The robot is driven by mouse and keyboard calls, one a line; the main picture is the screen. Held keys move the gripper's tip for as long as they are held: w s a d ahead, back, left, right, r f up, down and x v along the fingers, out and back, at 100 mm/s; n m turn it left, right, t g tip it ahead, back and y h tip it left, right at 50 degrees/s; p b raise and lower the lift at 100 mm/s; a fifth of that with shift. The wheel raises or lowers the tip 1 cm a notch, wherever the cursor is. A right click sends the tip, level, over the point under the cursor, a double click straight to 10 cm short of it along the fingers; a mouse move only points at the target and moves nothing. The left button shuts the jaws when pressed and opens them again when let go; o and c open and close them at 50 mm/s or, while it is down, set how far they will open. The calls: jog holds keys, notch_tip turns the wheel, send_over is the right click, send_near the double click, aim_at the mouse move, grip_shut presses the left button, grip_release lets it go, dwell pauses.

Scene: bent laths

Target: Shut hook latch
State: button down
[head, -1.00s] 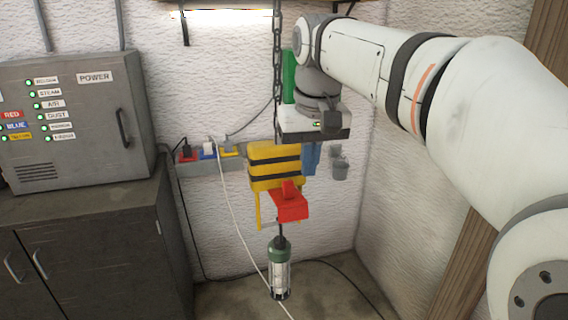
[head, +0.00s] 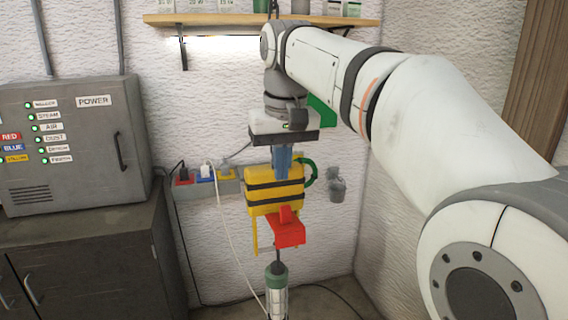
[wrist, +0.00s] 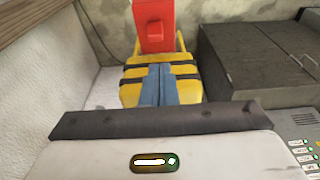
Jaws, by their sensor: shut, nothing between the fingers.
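A yellow hoist block (head: 275,190) with black bands hangs at the centre of the head view. A red piece (head: 288,228) sticks out below it, and a thin yellow bar (head: 255,235) hangs at its left. Whether the red piece is the hook or its latch, I cannot tell. My gripper (head: 282,176) is shut and empty, its blue fingers pointing down at the upper part of the block. In the wrist view the fingers (wrist: 157,88) overlap the yellow block (wrist: 188,82), with the red piece (wrist: 154,26) beyond them. Contact with the block is unclear.
A green-capped lamp (head: 277,285) hangs below the red piece. A green loop (head: 309,172) is at the block's right, and a small grey bucket (head: 337,187) is on the wall. A grey power cabinet (head: 75,145) stands left. A wooden shelf (head: 215,20) is above.

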aim_at(284, 220)
jog(key=f, duration=0.4)
jog(key=w+f, duration=0.1)
jog(key=f, duration=0.1)
jog(key=shift+a+f, duration=0.15)
jog(key=shift+f, duration=0.2)
jog(key=shift+f+t+b, duration=0.2)
jog(key=shift+t+b, duration=0.1)
jog(key=shift+b, duration=0.25)
jog(key=shift+s, duration=0.2)
